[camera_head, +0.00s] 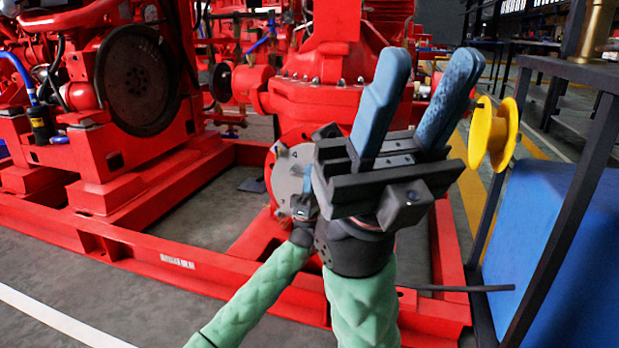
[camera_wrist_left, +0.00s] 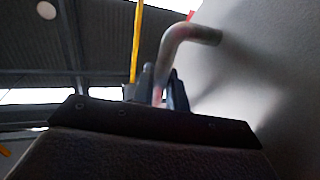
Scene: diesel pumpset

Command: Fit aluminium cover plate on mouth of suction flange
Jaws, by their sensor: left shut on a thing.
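The aluminium cover plate (camera_head: 288,172) is a grey disc with small holes near its rim. It stands upright over the front of the red suction flange (camera_head: 270,158); I cannot tell whether it touches the flange. My left gripper (camera_head: 307,188) is at the plate's right side, partly hidden by my right gripper. The left wrist view shows my left fingers (camera_wrist_left: 159,88) shut on a bent metal handle (camera_wrist_left: 178,38), beside the plate's broad grey face (camera_wrist_left: 275,75). My right gripper (camera_head: 420,95) is in front, its blue fingers apart and pointing up, with nothing between them.
The red pump body (camera_head: 325,95) rises behind my grippers. A red base frame (camera_head: 110,245) runs along the floor. An engine with a dark flywheel (camera_head: 137,82) stands left. A yellow spool (camera_head: 494,135), black rack (camera_head: 575,165) and blue box (camera_head: 560,235) are close on the right.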

